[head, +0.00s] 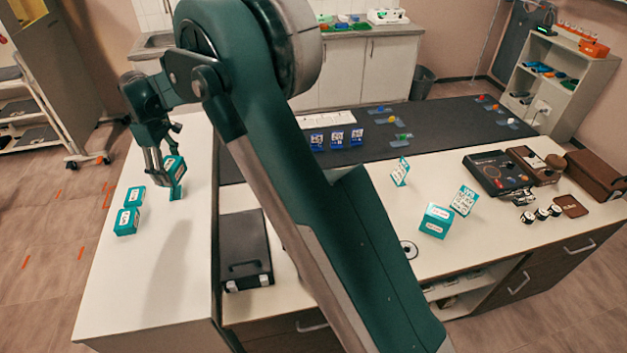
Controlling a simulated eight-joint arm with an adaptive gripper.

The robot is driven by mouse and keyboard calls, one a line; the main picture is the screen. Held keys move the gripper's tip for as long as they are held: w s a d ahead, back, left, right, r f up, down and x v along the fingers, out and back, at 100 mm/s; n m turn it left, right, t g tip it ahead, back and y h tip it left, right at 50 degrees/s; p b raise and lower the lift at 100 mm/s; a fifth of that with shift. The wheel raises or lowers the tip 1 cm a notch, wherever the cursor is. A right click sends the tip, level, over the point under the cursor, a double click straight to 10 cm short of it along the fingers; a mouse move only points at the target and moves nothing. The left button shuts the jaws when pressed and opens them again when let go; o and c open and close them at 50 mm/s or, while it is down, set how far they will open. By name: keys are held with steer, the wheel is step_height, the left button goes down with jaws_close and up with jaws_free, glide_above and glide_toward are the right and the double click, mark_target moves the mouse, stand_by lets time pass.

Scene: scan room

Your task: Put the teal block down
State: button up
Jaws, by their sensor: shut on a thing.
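My gripper (160,170) is at the left, over the white table, pointing down. It is shut on a teal block (174,164) with a white label. Another teal piece (176,191) shows directly below the held block; I cannot tell whether the two touch. Two more teal blocks with white labels, a farther one (134,195) and a nearer one (126,222), rest on the table to the left and nearer. The gripper fingers hide part of the held block.
The white table (160,290) is clear in its near part. A black case (245,250) sits lower, right of it. My arm crosses the middle of the view. A larger teal box (435,221) and labelled cards (464,200) stand on the right-hand counter.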

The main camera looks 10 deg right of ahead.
steer(key=w+d+m, duration=0.1)
steer(key=w+d, duration=0.3)
steer(key=d, duration=0.6)
steer(key=w+d+m+b, duration=0.15)
steer(key=w+d, duration=0.25)
steer(key=d, duration=0.5)
steer(key=w+d+m, duration=0.2)
steer(key=w+d, duration=0.3)
steer(key=d, duration=0.5)
steer(key=w+d+m+b, duration=0.1)
steer(key=w+d+m, duration=0.15)
steer(key=d, duration=2.55)
steer(key=s+d+m+b, duration=0.15)
steer(key=s+d, duration=0.35)
steer(key=d, duration=1.1)
steer(key=s+d+m, duration=0.3)
steer(key=s+d, duration=0.2)
steer(key=d, duration=1.2)
steer(key=s+d+m+b, duration=0.1)
steer(key=s+d+m, duration=0.35)
steer(key=d, duration=1.15)
step_height(320, 180, down, 13)
steer(key=s+n, duration=0.1)
steer(key=n, duration=0.1)
steer(key=shift+d+r, duration=0.15)
steer(key=shift+d, duration=0.05)
steer(key=shift+s, duration=0.1)
steer(key=shift+f, duration=3.15)
